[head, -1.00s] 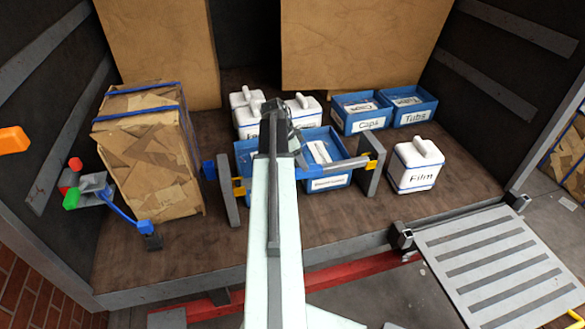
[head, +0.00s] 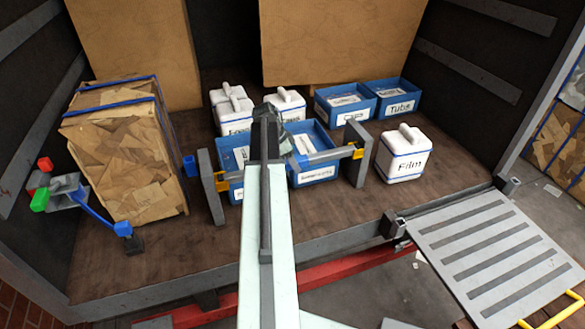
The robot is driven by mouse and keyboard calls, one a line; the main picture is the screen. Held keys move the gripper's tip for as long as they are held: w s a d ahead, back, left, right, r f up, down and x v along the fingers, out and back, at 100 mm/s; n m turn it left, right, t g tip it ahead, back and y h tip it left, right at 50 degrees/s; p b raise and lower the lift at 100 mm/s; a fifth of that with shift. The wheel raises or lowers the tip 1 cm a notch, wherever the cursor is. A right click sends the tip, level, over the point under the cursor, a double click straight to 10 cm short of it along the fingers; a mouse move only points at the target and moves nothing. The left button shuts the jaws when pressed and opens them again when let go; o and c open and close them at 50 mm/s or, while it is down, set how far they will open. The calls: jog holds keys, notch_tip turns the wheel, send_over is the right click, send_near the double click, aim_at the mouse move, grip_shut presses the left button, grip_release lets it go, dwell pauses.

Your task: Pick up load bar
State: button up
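The load bar appears to be the grey bar (head: 325,156) with a blue piece and yellow ends. It spans between two upright grey posts, the left post (head: 209,187) and the right post (head: 357,152), on the brown cargo floor. My pale arm reaches up from the bottom centre and covers the bar's middle. My gripper (head: 277,122) is at the dark far end of the arm, seen mostly from behind. Its fingers are hidden, so I cannot tell whether they are open or touch the bar.
Blue bins (head: 314,176) stand behind the bar. White canisters and more bins stand further back. A white "Film" canister (head: 403,157) is right of the posts. A strapped carton (head: 125,152) stands left. A ribbed ramp (head: 485,250) lies front right. Floor before the posts is clear.

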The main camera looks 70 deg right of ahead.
grip_shut()
jog(key=shift+r, duration=0.1)
dwell(1.2)
